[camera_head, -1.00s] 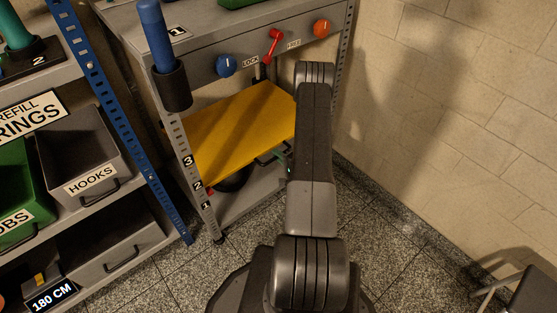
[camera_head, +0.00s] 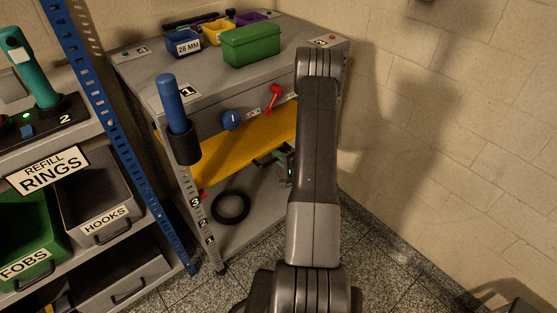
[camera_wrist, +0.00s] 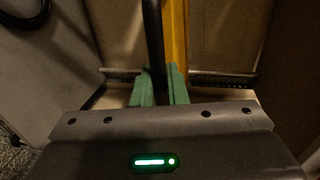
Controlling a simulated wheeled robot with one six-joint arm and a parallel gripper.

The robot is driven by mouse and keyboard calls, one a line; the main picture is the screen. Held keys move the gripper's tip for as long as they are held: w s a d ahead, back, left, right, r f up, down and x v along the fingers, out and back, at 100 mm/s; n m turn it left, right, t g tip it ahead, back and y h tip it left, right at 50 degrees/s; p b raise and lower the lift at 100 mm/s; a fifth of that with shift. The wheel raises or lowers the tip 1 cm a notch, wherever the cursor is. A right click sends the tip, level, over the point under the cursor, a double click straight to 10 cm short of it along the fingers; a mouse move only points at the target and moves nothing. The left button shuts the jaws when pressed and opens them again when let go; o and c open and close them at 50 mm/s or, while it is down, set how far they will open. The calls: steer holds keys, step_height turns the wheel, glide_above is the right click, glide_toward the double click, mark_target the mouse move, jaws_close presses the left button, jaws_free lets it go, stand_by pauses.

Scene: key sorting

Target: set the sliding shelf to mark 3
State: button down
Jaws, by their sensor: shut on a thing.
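The yellow sliding shelf (camera_head: 225,160) sits inside the grey rack, below its top. The number strip (camera_head: 204,222) with marks 3, 2 and 1 runs down the front left post. The shelf's front left corner and a small red pointer (camera_head: 203,195) are near mark 3, apparently slightly above it; exact alignment is unclear. My gripper (camera_wrist: 159,85) is shut on the shelf's front edge: its green fingers flank a black bar (camera_wrist: 152,40) and the yellow panel (camera_wrist: 176,35). In the head view my arm partly hides the shelf's right side. The red lever (camera_head: 274,97) is by the LOCK label.
A blue handle in a black holder (camera_head: 186,147) stands at the rack's left post. A blue knob (camera_head: 231,120) is on the rack front. A black ring (camera_head: 230,207) lies on the lower level. The left shelving (camera_head: 140,190) stands close by; the wall (camera_head: 430,130) bounds the right.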

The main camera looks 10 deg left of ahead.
steer(key=shift+w+r, duration=0.15)
steer(key=shift+r, duration=0.2)
steer(key=c, duration=1.5)
jaws_free()
steer(key=shift+c, duration=0.2)
steer(key=p+v, duration=0.1)
steer(key=v, duration=1.3)
steer(key=shift+f, duration=0.15)
steer(key=shift+a, duration=0.1)
steer(key=shift+b+x, duration=0.5)
steer(key=shift+x, duration=6.4)
